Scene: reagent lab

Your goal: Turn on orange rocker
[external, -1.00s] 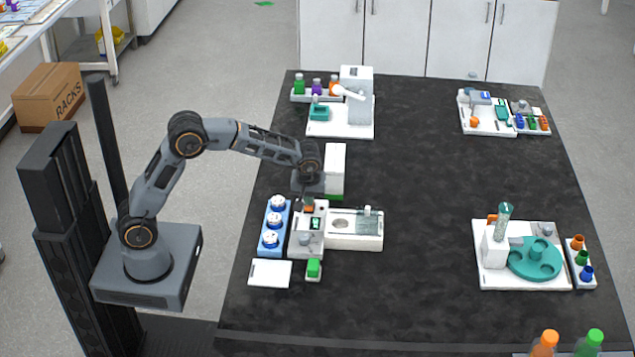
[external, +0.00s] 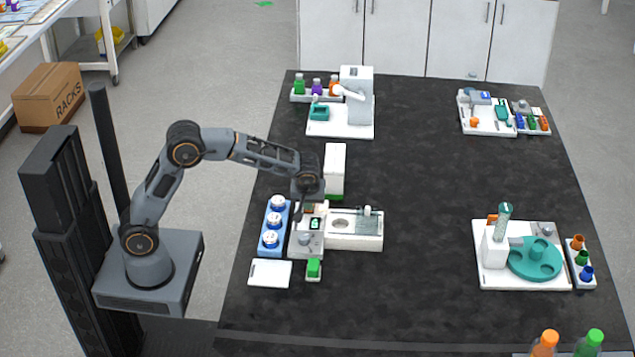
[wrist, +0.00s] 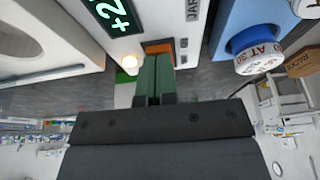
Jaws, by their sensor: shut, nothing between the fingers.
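The orange rocker (wrist: 158,47) shows in the wrist view on the edge of a white instrument, right at the tips of my gripper's fingers. My gripper (wrist: 158,66) is shut and empty, its two dark green fingers side by side. The tips overlap the rocker's lower part; I cannot tell whether they press it. A bright, pale round lamp (wrist: 129,62) and a green-lit display (wrist: 112,15) sit beside it. In the external view my gripper (external: 300,216) is low over the back of the white instrument (external: 307,242) and mostly hides the rocker.
A blue rack (external: 265,238) with several white-lidded jars stands left of the instrument, and a white basin unit (external: 368,240) adjoins its right. A tall white box (external: 335,168) stands just behind. A white tile (external: 270,273) and green-topped block (external: 314,268) lie in front. The table's middle is clear.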

